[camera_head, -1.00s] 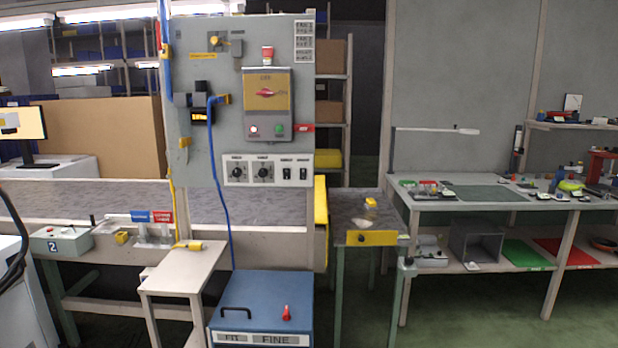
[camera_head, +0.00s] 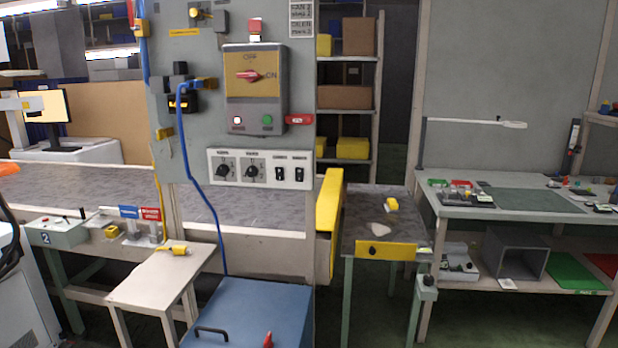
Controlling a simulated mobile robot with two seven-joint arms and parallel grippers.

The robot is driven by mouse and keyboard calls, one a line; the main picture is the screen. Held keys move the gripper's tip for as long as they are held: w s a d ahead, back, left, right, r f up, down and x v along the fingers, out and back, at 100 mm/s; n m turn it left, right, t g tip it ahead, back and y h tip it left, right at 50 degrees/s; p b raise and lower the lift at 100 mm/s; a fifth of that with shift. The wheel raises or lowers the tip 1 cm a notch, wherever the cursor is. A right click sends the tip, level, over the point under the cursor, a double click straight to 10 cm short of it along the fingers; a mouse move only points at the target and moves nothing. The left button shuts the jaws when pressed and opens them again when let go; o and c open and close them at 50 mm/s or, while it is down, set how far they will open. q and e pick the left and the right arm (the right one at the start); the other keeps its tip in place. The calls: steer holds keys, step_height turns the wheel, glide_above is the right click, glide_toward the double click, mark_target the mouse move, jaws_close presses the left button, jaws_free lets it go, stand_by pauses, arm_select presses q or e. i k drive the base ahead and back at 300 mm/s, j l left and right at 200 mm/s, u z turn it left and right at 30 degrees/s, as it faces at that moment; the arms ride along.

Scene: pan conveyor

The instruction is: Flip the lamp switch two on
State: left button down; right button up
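A grey control panel (camera_head: 185,130) stands upright in the middle of the head view. Its white strip (camera_head: 228,170) carries two black rotary knobs on the left and two small dark rocker switches on the right. The left rocker switch (camera_head: 279,174) and the right rocker switch (camera_head: 299,174) sit side by side; their labels are too small to read, and I cannot tell their positions. Above is a box with a yellow face and a red rotary handle (camera_head: 249,76) pointing toward "ON". Neither of my grippers shows.
A blue box (camera_head: 262,305) stands on the floor before the panel, beside a low pale table (camera_head: 150,285). A yellow guard (camera_head: 328,220) juts out right of the panel. A workbench with a lamp arm (camera_head: 475,122) stands at the right. Green floor is partly open between.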

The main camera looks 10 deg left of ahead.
mark_target(299, 172)
steer(key=i+l+u, duration=0.1)
steer(key=i+l, duration=1)
